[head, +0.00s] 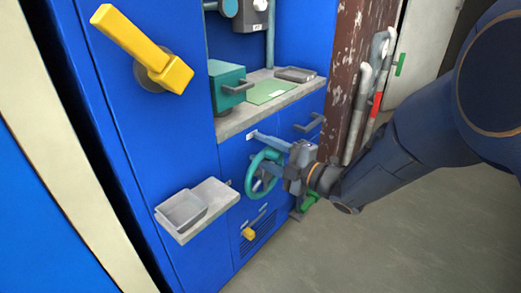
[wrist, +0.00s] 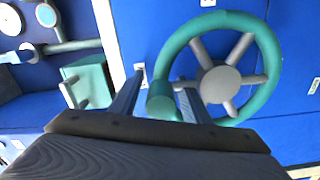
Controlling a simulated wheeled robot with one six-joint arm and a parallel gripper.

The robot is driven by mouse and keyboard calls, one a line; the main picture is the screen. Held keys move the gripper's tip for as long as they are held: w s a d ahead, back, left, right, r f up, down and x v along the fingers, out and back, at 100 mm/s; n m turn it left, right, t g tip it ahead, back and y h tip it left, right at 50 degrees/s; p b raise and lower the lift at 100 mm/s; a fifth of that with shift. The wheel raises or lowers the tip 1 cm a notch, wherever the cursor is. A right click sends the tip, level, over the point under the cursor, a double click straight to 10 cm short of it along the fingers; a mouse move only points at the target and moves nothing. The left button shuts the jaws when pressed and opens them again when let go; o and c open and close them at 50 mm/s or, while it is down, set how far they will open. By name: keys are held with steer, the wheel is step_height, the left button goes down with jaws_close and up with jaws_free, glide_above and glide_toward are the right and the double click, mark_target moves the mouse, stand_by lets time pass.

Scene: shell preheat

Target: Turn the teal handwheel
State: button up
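The teal handwheel (head: 250,173) is mounted on the front of the blue cabinet. In the wrist view its teal rim (wrist: 231,20), grey spokes and grey hub (wrist: 221,85) face me. A teal knob (wrist: 162,99) sticks out from the rim at its lower left. My gripper (wrist: 160,95) is at this knob, with one finger on each side of it. A gap shows between the left finger and the knob; the right finger looks close beside it, and I cannot tell if they touch. In the head view my gripper (head: 287,170) covers the wheel's right part.
A yellow lever (head: 140,45) is at the upper left of the blue cabinet (head: 185,130). A shelf with a grey tray (head: 183,210) juts out left of the wheel. A teal box (head: 228,85) stands on the worktop above. Pipes (head: 370,90) stand at the right. Floor at lower right is clear.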

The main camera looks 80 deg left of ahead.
mark_target(280, 158)
steer(key=p+v, duration=0.1)
steer(key=v, duration=0.6)
steer(key=shift+w+d+r, duration=0.1)
steer(key=shift+w+d, duration=0.1)
steer(key=shift+d, duration=0.1)
